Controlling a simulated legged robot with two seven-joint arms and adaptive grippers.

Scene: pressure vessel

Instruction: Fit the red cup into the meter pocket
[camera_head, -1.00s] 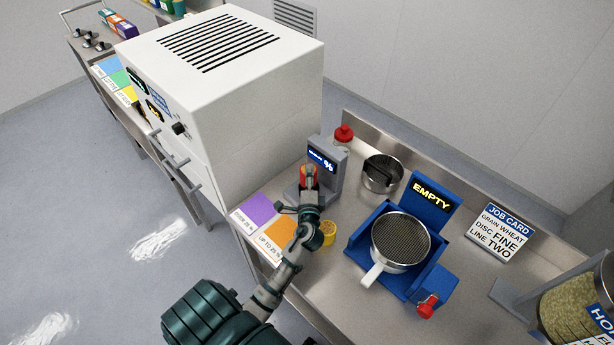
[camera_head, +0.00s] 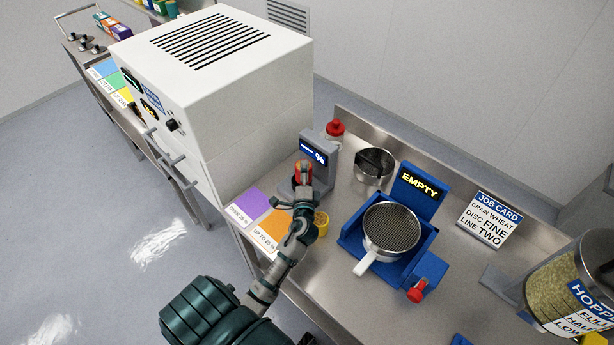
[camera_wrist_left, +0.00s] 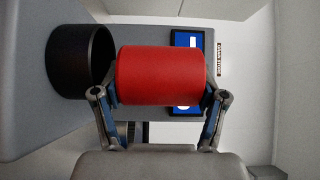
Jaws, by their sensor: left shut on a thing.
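The red cup (camera_head: 303,171) is held in my left gripper (camera_head: 303,186), close in front of the grey meter (camera_head: 331,165) with its blue display. In the left wrist view the red cup (camera_wrist_left: 161,76) lies between the two fingers of the gripper (camera_wrist_left: 160,100), which are shut on its sides. The meter pocket, a dark round opening (camera_wrist_left: 72,62), is just left of the cup in that view, with its mouth toward the cup. The cup appears outside the pocket, its near end close to the rim. My right gripper is not in view.
A yellow cup (camera_head: 321,222) stands beside my left wrist. Purple (camera_head: 250,203) and orange (camera_head: 272,229) sort cards lie at the bench's front edge. A white oven-like cabinet (camera_head: 205,95) stands left of the meter. A blue stand (camera_head: 420,187) with a sieve pan (camera_head: 391,228) is to the right.

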